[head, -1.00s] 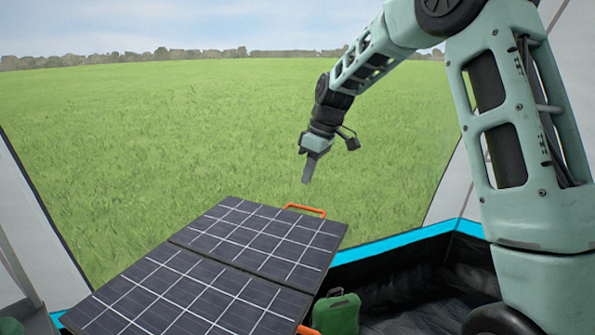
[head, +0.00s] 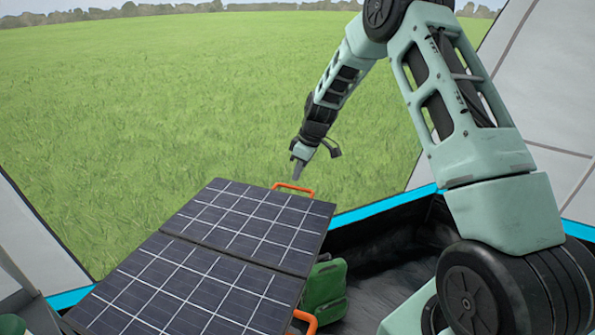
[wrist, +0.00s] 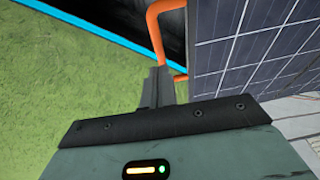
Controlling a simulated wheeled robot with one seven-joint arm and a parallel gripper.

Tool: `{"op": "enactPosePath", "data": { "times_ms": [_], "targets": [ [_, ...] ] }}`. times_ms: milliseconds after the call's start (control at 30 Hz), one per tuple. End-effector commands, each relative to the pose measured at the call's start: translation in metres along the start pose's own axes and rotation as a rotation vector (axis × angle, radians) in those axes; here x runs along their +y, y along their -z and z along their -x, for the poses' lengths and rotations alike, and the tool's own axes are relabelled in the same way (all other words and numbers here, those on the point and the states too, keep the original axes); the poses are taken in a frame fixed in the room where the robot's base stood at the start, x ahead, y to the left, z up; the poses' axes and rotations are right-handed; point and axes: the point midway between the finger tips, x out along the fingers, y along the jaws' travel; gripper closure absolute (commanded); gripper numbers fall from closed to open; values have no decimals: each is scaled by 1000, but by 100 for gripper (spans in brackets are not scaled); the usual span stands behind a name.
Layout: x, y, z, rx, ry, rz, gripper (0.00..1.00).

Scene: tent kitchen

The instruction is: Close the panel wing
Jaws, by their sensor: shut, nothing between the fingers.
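The solar panel lies open as two dark gridded wings. The far wing (head: 262,222) has an orange handle (head: 293,190) on its far edge. The near wing (head: 180,290) has an orange handle (head: 304,322) at its right side. My gripper (head: 296,173) is shut and empty, just above the far wing's handle in the head view. In the wrist view, my shut fingertips (wrist: 158,78) are beside the orange handle (wrist: 160,30), with the panel (wrist: 230,45) to the right. I cannot tell whether the fingers touch the handle.
A green container (head: 324,290) stands right of the panel. The tent's blue edge (head: 385,206) runs behind it. Tent walls (head: 35,235) slope in at both sides. Open grass lies beyond the panel.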

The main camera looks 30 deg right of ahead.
Motion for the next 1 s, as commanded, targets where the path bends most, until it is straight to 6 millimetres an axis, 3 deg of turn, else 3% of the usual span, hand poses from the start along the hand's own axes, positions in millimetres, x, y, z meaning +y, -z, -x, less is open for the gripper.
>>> {"op": "enactPosePath", "data": {
  "times_ms": [200,733,867,1000],
  "targets": [
    [-2,-4,-16,0,0,1,100],
    [-1,-7,-25,1,14,-5,100],
    [2,-12,-40,2,52,-17,100],
    [5,-20,-66,4,128,-41,100]
  ]
}}
